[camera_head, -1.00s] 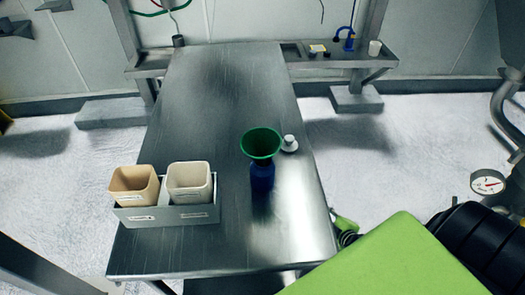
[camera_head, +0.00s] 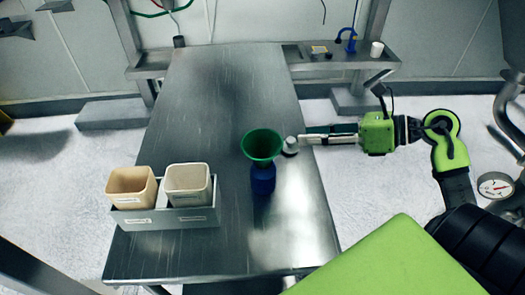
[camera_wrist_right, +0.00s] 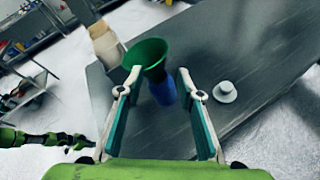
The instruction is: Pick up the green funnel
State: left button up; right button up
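The green funnel (camera_head: 262,145) sits upright in the mouth of a blue bottle (camera_head: 263,180) on the steel table. In the right wrist view the funnel (camera_wrist_right: 146,53) shows beyond the fingertips, with the blue bottle (camera_wrist_right: 163,92) beneath it. My right gripper (camera_head: 304,137) reaches in from the right over the table edge, pointing left toward the funnel. Its fingers (camera_wrist_right: 160,76) are spread and empty in the right wrist view, apart from the funnel.
A small white knobbed piece (camera_head: 290,146) lies right of the funnel, close to my right fingertips in the head view. A grey rack (camera_head: 165,218) with two beige containers stands at front left. The table's back half (camera_head: 225,85) is clear.

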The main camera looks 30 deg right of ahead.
jog(key=p, duration=0.2)
send_near(258, 138)
jog(key=w+a, duration=0.1)
jog(key=w, duration=0.1)
jog(key=p+x, duration=0.1)
jog(key=x, duration=0.1)
jog(key=p+x, duration=0.2)
jog(key=x, duration=0.1)
jog(key=shift+s+a+f, duration=0.1)
jog(key=shift+s+f, duration=0.1)
jog(key=shift+s, duration=0.1)
jog(key=shift+w+a+f, duration=0.25)
jog(key=shift+w+f, duration=0.05)
grip_shut()
